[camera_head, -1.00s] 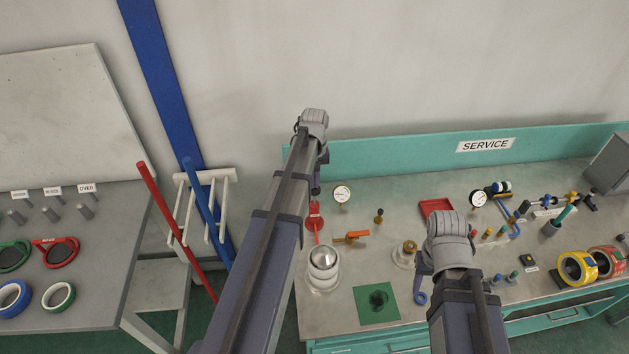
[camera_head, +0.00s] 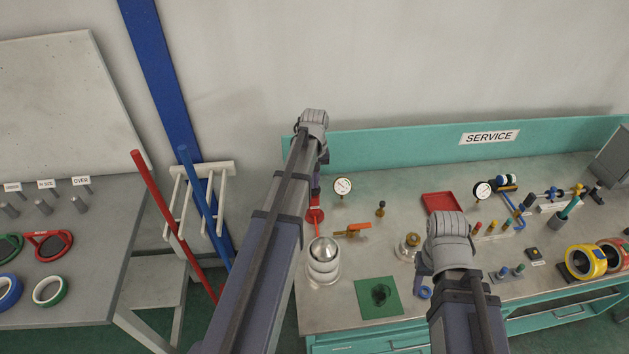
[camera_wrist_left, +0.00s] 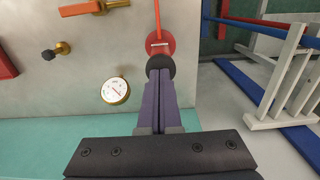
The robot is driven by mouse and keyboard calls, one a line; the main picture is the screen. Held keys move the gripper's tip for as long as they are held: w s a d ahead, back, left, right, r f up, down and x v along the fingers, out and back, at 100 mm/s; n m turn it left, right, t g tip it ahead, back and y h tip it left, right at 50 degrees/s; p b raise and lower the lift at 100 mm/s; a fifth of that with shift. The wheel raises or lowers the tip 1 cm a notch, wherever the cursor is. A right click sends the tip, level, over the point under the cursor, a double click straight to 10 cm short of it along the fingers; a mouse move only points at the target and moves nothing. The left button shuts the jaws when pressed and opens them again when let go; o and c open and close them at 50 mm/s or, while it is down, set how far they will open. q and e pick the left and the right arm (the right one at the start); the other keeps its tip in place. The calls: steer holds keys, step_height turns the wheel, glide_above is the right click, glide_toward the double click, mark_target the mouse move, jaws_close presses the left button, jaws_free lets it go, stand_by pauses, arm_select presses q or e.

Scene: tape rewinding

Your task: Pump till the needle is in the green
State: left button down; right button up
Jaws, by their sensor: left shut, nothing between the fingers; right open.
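The red pump (camera_wrist_left: 160,42) stands on the bench below my left arm, with a red hose leading off it; it also shows in the head view (camera_head: 315,216). A dark round knob (camera_wrist_left: 160,63) sits by the pump, at the tips of my left gripper (camera_wrist_left: 162,74). My left gripper's fingers are shut together with nothing between them; whether they touch the knob I cannot tell. A white round gauge (camera_wrist_left: 115,91) with a dark needle stands beside the pump, also in the head view (camera_head: 343,187); its coloured zones are too small to read. My right gripper (camera_head: 424,284) is open above the bench's front.
An orange-handled valve (camera_head: 354,229) and a silver-domed white vessel (camera_head: 323,260) stand near the pump. A green mat (camera_head: 378,297) lies in front. A second gauge (camera_head: 482,191), a red tray (camera_head: 440,203) and tape rolls (camera_head: 584,264) are to the right. A rack (camera_head: 205,190) stands left.

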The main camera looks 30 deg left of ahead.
arm_select(q)
steer(key=shift+s+r+p, duration=0.1)
steer(key=shift+r+p, duration=0.35)
steer(key=shift+p, duration=0.1)
step_height(320, 180, up, 13)
steer(key=p, duration=1.3)
step_height(320, 180, up, 4)
steer(key=p, duration=0.4)
steer(key=shift+a+r, duration=0.1)
steer(key=shift+r, duration=0.1)
steer(key=shift+f, duration=0.15)
step_height(320, 180, down, 14)
steer(key=b, duration=1.3)
steer(key=shift+b, duration=0.35)
